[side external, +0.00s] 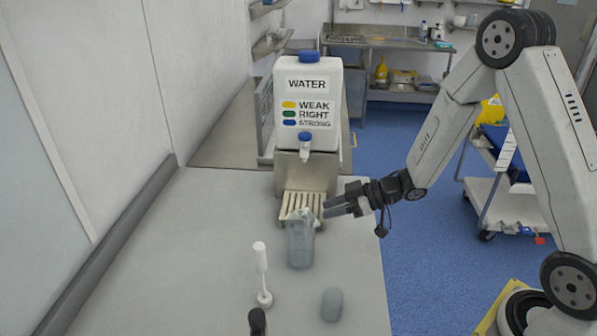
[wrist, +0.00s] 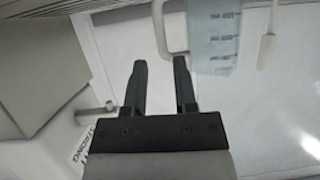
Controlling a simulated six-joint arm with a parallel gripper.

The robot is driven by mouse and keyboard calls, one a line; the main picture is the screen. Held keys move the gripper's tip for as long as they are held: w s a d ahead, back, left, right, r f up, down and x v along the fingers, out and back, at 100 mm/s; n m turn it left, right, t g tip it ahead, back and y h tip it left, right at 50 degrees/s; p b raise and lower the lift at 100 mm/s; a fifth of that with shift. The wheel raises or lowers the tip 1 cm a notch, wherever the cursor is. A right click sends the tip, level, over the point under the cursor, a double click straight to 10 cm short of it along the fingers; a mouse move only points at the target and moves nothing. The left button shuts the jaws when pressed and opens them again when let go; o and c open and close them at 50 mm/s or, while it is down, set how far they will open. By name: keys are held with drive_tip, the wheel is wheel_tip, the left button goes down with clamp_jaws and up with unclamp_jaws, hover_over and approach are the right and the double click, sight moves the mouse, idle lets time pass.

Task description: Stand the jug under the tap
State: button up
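The clear, bluish jug (side external: 301,245) stands upright on the grey table, in front of the slatted drip tray (side external: 290,207). The tap (side external: 305,150), white with a blue top, is on the white water container (side external: 308,85) above the tray. My gripper (side external: 327,208) is at the jug's right, near its rim in the side view. In the wrist view my gripper (wrist: 160,68) is open, with nothing between its fingers. The jug (wrist: 213,35) is at the top there, its pale handle (wrist: 160,28) just beyond the fingertips. I cannot tell whether they touch.
A white stick-like tool (side external: 261,270) stands left of the jug. A grey-green rounded object (side external: 332,304) lies nearer the front, and a dark object (side external: 257,321) is at the bottom edge. A wall runs along the left. The table's right edge is close to the jug.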

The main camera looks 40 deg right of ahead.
sight(300, 216)
drive_tip(key=shift+a, duration=0.1)
drive_tip(key=shift+x, duration=1.25)
drive_tip(key=shift+w+a, duration=0.1)
drive_tip(key=shift+x, duration=2.45)
clamp_jaws()
